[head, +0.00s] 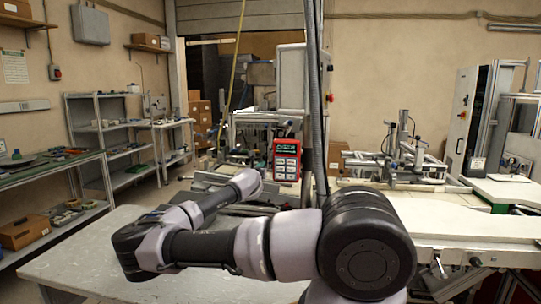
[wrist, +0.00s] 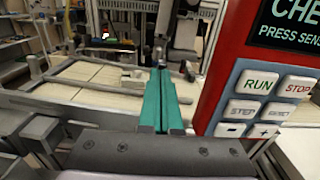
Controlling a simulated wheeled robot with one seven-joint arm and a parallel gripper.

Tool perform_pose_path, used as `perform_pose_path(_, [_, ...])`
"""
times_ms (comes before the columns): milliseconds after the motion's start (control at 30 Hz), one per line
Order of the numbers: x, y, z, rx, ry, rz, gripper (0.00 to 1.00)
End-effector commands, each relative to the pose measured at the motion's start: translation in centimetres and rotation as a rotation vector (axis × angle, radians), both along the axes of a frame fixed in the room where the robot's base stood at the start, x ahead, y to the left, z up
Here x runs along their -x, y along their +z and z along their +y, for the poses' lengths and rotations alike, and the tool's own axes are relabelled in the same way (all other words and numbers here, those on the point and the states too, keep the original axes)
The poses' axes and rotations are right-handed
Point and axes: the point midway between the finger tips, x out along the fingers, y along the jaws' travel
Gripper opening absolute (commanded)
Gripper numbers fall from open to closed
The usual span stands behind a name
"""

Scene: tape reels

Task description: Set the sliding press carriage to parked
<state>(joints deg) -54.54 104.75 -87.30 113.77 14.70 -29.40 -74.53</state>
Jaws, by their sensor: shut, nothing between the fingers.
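My gripper (wrist: 161,76) shows in the wrist view as two teal fingers lying together, shut and empty. It points at a metal machine with upright posts and pale flat plates. I cannot tell which part is the sliding press carriage or how it is set. A red control panel (wrist: 232,75) stands close on the right of my fingers, apart from them in the picture. Its RUN and STOP buttons are readable, and its screen is cut off by the frame. The panel also shows in the head view (head: 287,158), just beyond my forearm. My fingers cannot be made out there.
A grey table (head: 100,255) lies below my arm. A bench machine (head: 405,160) with posts and rails stands on the right. Shelves (head: 110,130) line the left side. A vertical pole (head: 314,100) with cables rises beside the red panel.

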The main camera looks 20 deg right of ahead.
Motion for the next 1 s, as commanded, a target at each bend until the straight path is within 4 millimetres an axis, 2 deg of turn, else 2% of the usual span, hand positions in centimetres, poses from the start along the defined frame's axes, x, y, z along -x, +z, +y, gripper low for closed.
perform_pose_path(33, [-1.0,0.0,-0.9,-0.002,-0.002,-0.001,0.0])
perform_pose_path(700, [-13.0,0.0,-9.0,-0.003,-0.001,-0.002,0.0])
perform_pose_path(1000, [-15.8,0.0,-10.8,-0.002,-0.001,-0.002,0.0])
